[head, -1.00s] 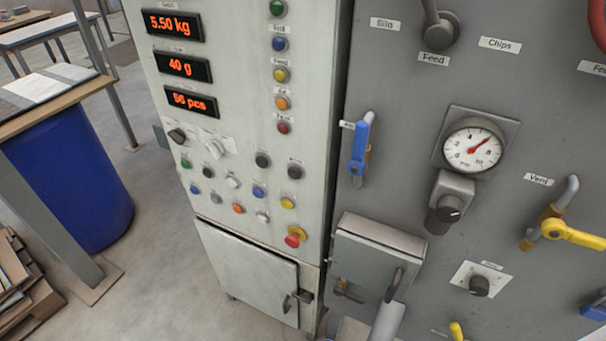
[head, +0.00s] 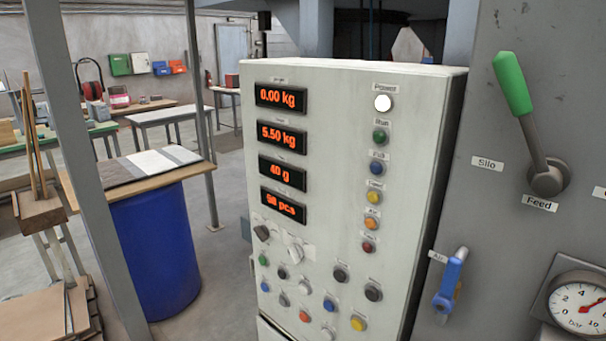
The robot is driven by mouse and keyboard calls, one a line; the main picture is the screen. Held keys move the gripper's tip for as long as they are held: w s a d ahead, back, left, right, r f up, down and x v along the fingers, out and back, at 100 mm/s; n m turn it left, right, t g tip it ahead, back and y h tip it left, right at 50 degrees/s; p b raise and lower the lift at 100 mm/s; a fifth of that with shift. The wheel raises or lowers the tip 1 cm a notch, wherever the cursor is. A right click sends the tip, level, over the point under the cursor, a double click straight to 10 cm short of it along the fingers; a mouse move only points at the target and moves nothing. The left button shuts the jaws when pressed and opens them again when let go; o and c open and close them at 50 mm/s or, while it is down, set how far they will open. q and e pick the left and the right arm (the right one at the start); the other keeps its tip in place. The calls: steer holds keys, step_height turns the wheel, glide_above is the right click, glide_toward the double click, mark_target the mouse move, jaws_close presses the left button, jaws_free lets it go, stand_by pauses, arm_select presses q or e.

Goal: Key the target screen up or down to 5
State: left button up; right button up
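The control cabinet (head: 330,90) carries a column of screens with orange digits. The top screen (head: 281,97) reads 0.00 kg and the second screen (head: 276,136) reads 5.50 kg. The third screen (head: 282,173) reads 40 g. The lowest screen (head: 283,206) seems to read 98 pcs. The labels above the screens are too small to read surely. Below are several push buttons, among them a green button (head: 263,259), a blue button (head: 329,305), a red button (head: 305,316) and a yellow button (head: 358,323). Neither gripper is in view.
A column of lamps runs down the cabinet's right side, with the white Power lamp (head: 383,103) bright. The grey machine panel to the right has a green-handled Feed lever (head: 512,84), a blue valve handle (head: 447,287) and a gauge (head: 583,309). A blue drum (head: 158,250) stands left.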

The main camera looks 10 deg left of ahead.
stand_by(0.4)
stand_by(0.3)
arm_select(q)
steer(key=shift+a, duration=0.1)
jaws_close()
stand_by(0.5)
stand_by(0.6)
